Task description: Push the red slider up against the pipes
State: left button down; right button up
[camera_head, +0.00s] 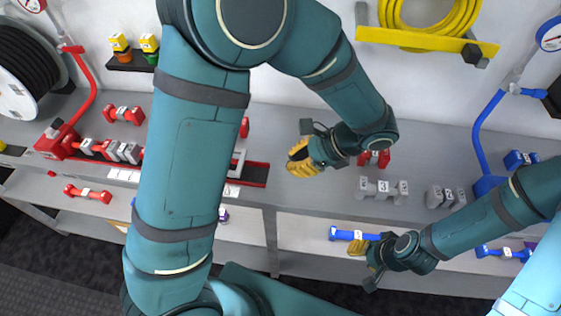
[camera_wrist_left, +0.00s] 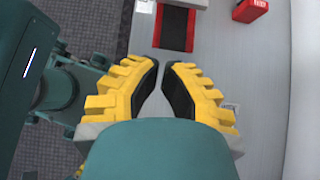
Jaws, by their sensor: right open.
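A long red and black track (camera_head: 256,174) runs along the bench; it also shows in the left wrist view (camera_wrist_left: 174,28). A grey frame-shaped piece (camera_head: 239,162) sits on it beside my left upper arm; I cannot tell whether it belongs to the red slider. My arm hides the track's middle. The grey pipe pieces (camera_head: 121,152) stand at the track's left, beside a red block. My left gripper (camera_head: 299,158) is right of the track, its empty fingers (camera_wrist_left: 161,66) slightly apart. My right gripper (camera_head: 360,247) is low at the bench front, its fingers apart.
A red valve (camera_head: 58,141) with a bent red pipe (camera_head: 84,96) is at the left. A blue fitting (camera_head: 352,234) is on the lower shelf by my right gripper.

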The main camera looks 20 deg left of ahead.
pick_arm(q)
jog(key=b+x, duration=0.2)
jog(key=x, duration=0.7)
jog(key=shift+s+a+f, duration=0.15)
jog(key=shift+s+f, duration=0.05)
jog(key=shift+f, duration=0.05)
jog(key=a, duration=0.3)
jog(key=shift+s+a, duration=0.1)
jog(key=shift+s, duration=0.3)
jog(key=shift+a, duration=0.45)
pick_arm(e)
notch_tip(320, 180, down, 3)
jog(key=shift+w+r, duration=0.15)
pick_arm(q)
jog(key=shift+s, duration=0.1)
pick_arm(e)
jog(key=shift+a, duration=0.1)
